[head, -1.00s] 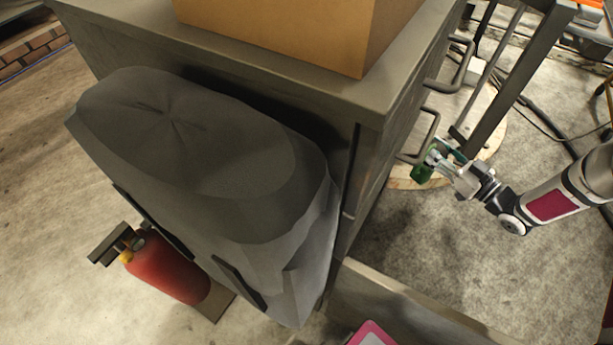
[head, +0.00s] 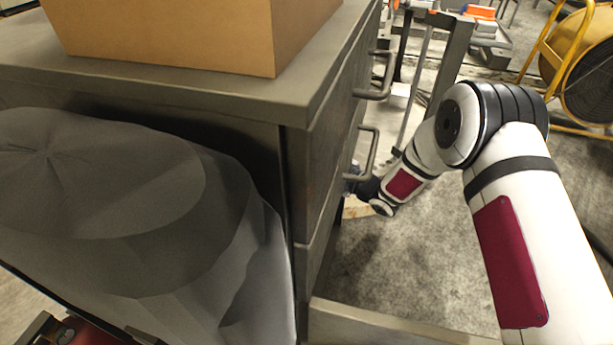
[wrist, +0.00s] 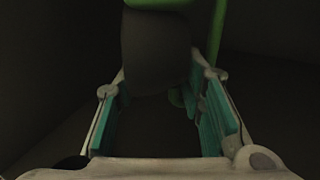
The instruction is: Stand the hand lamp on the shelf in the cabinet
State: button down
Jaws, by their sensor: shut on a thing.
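In the wrist view my gripper (wrist: 160,95) has its teal pads on either side of the hand lamp (wrist: 155,50), a dark body with green parts at the top edge. The lamp's lower end and its tilt are hard to make out in the dark. In the head view my arm reaches to the open side of the grey cabinet (head: 265,105). My gripper and the lamp are hidden there behind the cabinet's edge. Dark surfaces surround the lamp in the wrist view; I cannot tell which one is the shelf.
A cardboard box (head: 170,35) stands on the cabinet top. Bar handles (head: 372,150) stick out close to my forearm. A grey panel (head: 385,325) juts out low at the front. A large dark grey faceted object (head: 110,190) is at left. A yellow fan (head: 585,70) stands at back right.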

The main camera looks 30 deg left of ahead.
notch_tip(320, 180, down, 6)
jog(key=b, duration=0.3)
jog(key=shift+a, duration=0.15)
jog(key=c, duration=1.1)
grip_release()
jog(key=shift+f, duration=0.15)
jog(key=shift+o, duration=0.2)
jog(key=shift+d, duration=0.25)
jog(key=s+d+p, duration=0.1)
jog(key=d+p, duration=0.3)
jog(key=d, duration=0.7)
jog(key=shift+s+d, duration=0.2)
jog(key=shift+s, duration=0.1)
